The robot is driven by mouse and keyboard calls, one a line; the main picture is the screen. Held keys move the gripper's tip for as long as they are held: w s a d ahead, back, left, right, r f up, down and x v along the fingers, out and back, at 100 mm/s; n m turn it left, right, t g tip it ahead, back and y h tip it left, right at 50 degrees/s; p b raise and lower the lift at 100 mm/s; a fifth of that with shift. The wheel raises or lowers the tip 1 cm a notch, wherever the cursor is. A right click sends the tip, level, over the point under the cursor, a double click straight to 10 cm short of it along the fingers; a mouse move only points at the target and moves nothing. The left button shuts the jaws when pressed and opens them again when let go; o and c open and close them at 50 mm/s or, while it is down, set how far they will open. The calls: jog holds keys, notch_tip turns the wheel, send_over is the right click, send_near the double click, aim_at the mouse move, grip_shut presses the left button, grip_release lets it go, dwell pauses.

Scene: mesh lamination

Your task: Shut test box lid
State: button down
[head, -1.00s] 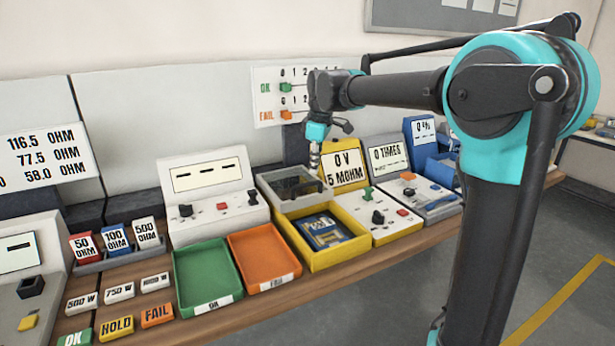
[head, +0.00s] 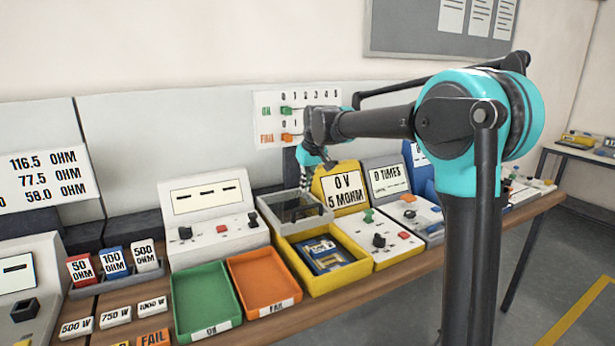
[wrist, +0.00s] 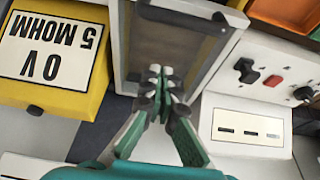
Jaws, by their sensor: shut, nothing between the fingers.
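The yellow test box (head: 372,262) stands open on the bench with a blue mesh part (head: 325,252) inside. Its grey-framed lid (head: 328,216) with a dark see-through window is swung back behind the box. The lid also shows in the wrist view (wrist: 128,45). My gripper (head: 304,186) points down at the lid's rear edge, its tips partly hidden behind the lid. In the wrist view my gripper (wrist: 160,80) is shut and empty, with its tips over the lid's near edge. I cannot tell whether they touch it.
A yellow "0 V 5 MOHM" display (head: 344,190) stands close to the right of my gripper. A white meter panel (head: 213,210) stands to the left. A green tray (head: 205,300) and an orange tray (head: 262,283) sit left of the box.

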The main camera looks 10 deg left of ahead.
jog(key=x, duration=0.3)
jog(key=shift+s+d+f, duration=0.1)
jog(key=shift+s+d, duration=0.25)
jog(key=shift+s, duration=0.2)
jog(key=shift+s+d+f, duration=0.1)
jog(key=shift+s+d, duration=0.3)
jog(key=shift+s, duration=0.15)
jog(key=shift+s+d+f, duration=0.1)
jog(key=shift+s+d, duration=0.3)
jog(key=shift+s, duration=0.2)
jog(key=s+d, duration=0.6)
jog(key=s, duration=0.3)
jog(key=s+d, duration=0.6)
jog(key=s, duration=0.3)
jog(key=shift+s+d, duration=0.2)
jog(key=shift+s, duration=0.05)
jog(key=shift+f, duration=0.1)
